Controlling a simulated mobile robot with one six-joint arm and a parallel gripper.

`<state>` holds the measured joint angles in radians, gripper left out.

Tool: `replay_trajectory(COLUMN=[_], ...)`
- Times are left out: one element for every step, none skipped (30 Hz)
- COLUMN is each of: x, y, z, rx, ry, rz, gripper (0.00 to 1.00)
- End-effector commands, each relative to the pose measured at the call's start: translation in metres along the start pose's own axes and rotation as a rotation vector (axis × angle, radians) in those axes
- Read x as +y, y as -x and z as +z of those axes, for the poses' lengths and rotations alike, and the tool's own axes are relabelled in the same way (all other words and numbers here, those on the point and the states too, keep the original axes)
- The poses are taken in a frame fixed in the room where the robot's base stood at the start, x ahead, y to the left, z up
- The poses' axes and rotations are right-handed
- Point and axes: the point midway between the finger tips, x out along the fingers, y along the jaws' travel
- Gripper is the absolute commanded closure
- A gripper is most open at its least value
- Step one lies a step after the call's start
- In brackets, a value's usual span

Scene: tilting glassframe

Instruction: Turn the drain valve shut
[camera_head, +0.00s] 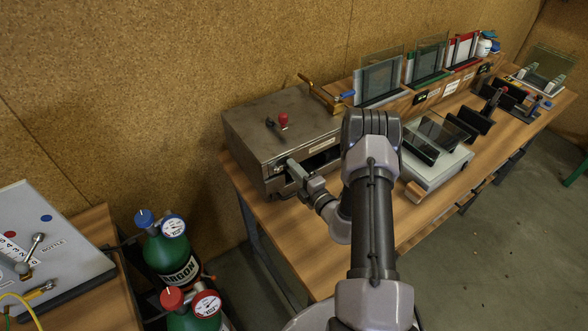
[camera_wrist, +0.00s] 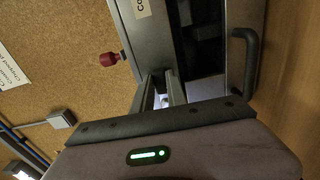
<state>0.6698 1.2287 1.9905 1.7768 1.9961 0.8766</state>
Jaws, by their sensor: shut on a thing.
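The steel box (camera_head: 285,130) stands at the near left end of the wooden bench, against the cork wall. The drain valve (camera_head: 279,170) is at the lower left of its front face, mostly hidden by my fingers. My gripper (camera_head: 292,168) reaches the box front from the right and is shut on the valve's handle. In the wrist view my two fingers (camera_wrist: 160,95) point at the box's edge, with a small pale metal part (camera_wrist: 162,101) between them. The handle's angle cannot be made out.
A black bar handle (camera_wrist: 245,60) is on the box in the wrist view. A pale tray (camera_head: 440,165) with dark glass plates stands right of my arm. Gas bottles (camera_head: 168,255) stand below left.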

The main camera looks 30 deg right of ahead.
Motion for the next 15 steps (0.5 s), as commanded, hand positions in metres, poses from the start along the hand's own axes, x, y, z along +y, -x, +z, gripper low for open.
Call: replay_trajectory(x=[0.0009, 0.0009, 0.0009, 0.0009, 0.0008, 0.0008, 0.0007, 0.0007, 0.0005, 0.0005, 0.0004, 0.0004, 0.0004, 0.0003, 0.0003], y=[-0.0006, -0.0006, -0.0006, -0.0006, -0.0006, -0.0005, -0.0004, -0.0004, -0.0003, -0.0003, -0.0003, -0.0002, -0.0002, -0.0002, 0.0000], z=[-0.0001, -0.0001, -0.0001, -0.0001, -0.0001, -0.0001, -0.0001, -0.0001, -0.0001, -0.0001, -0.0001, -0.0001, -0.0001, -0.0001, -0.0001], rx=[0.001, 0.001, 0.001, 0.001, 0.001, 0.001, 0.001, 0.001, 0.001, 0.001, 0.001, 0.000, 0.000, 0.000, 0.000], ry=[0.000, 0.000, 0.000, 0.000, 0.000, 0.000, 0.000, 0.000, 0.000, 0.000, 0.000, 0.000, 0.001, 0.001, 0.001], rz=[0.002, 0.002, 0.002, 0.002, 0.002, 0.002, 0.001, 0.001, 0.001, 0.001, 0.001, 0.001, 0.001, 0.001, 0.000], gripper=[1.00, 1.00, 1.00, 0.78, 0.72, 0.64, 0.60, 0.60, 0.60, 0.60, 0.60, 0.60, 0.60, 0.60, 0.60])
